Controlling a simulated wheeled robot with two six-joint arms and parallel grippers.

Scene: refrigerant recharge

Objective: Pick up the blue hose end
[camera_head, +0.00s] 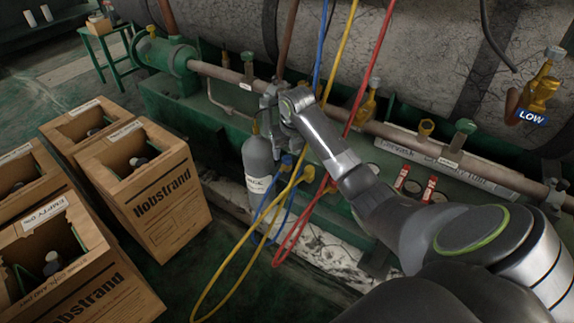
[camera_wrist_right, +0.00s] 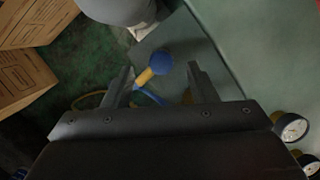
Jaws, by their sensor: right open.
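The blue hose end (camera_wrist_right: 160,64), a round blue cap on a yellow fitting, shows in the right wrist view between the two fingertips of my right gripper (camera_wrist_right: 160,74). The fingers are open and stand apart on either side of it; contact is not visible. In the head view, the blue hose end (camera_head: 287,160) is beside the grey cylinder, with my right wrist above it. My right gripper is partly hidden there by the wrist and the clutter. The blue hose (camera_head: 320,45) hangs from the top. My left gripper is not in view.
A grey gas cylinder (camera_head: 258,165) stands close by. Yellow (camera_head: 345,45) and red (camera_head: 372,75) hoses hang near my arm and loop low. Cardboard boxes (camera_head: 155,195) stand at the left. A horizontal pipe (camera_head: 225,73) and brass valves run behind. Gauges (camera_wrist_right: 290,127) sit at the wrist view's right.

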